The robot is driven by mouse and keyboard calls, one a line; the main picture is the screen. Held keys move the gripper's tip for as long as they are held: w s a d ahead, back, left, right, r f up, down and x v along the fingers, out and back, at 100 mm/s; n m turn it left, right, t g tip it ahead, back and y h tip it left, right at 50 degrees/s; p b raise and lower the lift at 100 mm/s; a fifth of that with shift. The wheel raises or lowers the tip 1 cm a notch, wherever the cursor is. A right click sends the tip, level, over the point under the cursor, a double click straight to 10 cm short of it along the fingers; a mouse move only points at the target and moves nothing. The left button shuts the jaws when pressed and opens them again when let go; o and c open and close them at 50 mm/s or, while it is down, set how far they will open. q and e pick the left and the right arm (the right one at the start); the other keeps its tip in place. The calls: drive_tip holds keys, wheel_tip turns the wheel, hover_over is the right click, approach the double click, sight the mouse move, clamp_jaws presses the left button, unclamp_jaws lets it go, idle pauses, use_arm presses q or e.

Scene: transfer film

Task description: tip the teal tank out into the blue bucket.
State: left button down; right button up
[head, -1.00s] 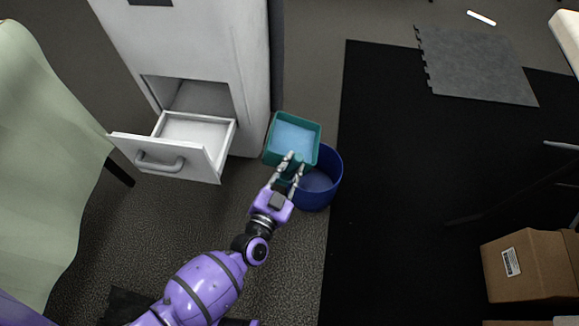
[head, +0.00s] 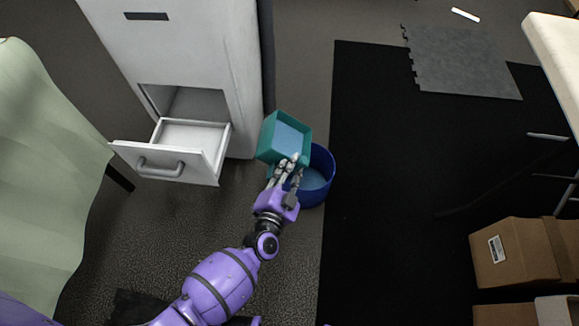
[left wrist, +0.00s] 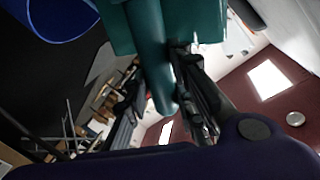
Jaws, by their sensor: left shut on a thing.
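The teal tank (head: 268,138), a square open box with pale blue contents, is tilted beside and partly over the blue bucket (head: 327,170). The bucket stands on the floor; a paler blue area shows inside it, and the tank and gripper hide its left part. My left gripper (head: 287,167) is shut on the tank at its near side, where the fingers hide the hold. In the left wrist view the tank's teal handle (left wrist: 150,50) passes between the fingers, and the bucket (left wrist: 62,14) shows at top left. I cannot tell whether anything is flowing out. My right gripper is not in view.
A white cabinet (head: 185,50) with an open drawer (head: 180,150) stands left of the tank. A pale green draped thing (head: 45,150) is at far left. A black mat (head: 400,180) lies right of the bucket, with cardboard boxes (head: 510,252) at lower right.

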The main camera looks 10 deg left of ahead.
use_arm(q)
drive_tip(key=shift+w+d+r+m, duration=0.15)
drive_tip(key=shift+d+r+m, duration=0.1)
drive_tip(key=shift+d+m, duration=0.15)
drive_tip(key=shift+d+f+m+y+p, duration=0.4)
drive_tip(key=shift+d+m+y+p, duration=0.15)
drive_tip(key=shift+m, duration=0.25)
drive_tip(key=d+f+m+y, duration=0.2)
drive_tip(key=d+f+m, duration=0.3)
drive_tip(key=shift+f+m+g+p, duration=0.15)
drive_tip(key=shift+m+g+p, duration=0.25)
drive_tip(key=shift+p, duration=0.05)
drive_tip(key=shift+f+y, duration=0.1)
drive_tip(key=shift+y, duration=0.15)
idle(3.5)
